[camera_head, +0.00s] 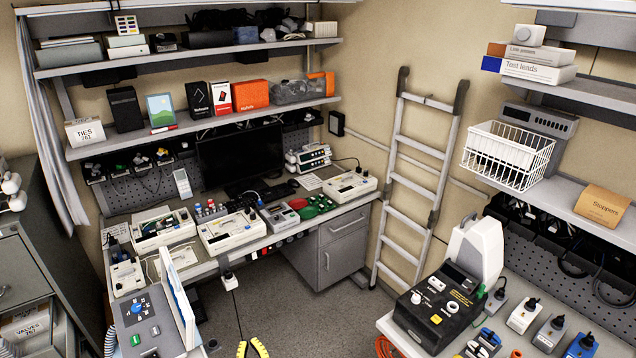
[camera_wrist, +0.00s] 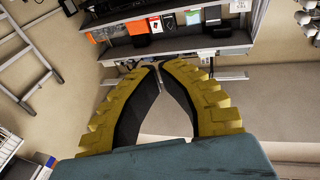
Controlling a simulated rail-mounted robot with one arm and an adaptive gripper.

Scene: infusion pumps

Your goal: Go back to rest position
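My gripper (camera_wrist: 158,66) fills the middle of the wrist view, with two yellow ribbed fingers and dark inner pads. The fingers curve inward and their tips come together or very nearly so. Nothing is seen held between them; pale background shows through the gap lower down between the pads. In the head view my gripper (camera_head: 251,347) shows only as two yellow fingertips at the bottom edge, over the grey floor (camera_head: 290,318). The rest of it is cut off there. The tips touch nothing that I can see.
A workbench (camera_head: 262,242) with several devices stands at the back left. A black device (camera_head: 432,306) stands on the right-hand bench. A tilted panel (camera_head: 177,300) is close at the lower left. A ladder (camera_head: 418,185) leans in the back corner. Open floor lies between the benches.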

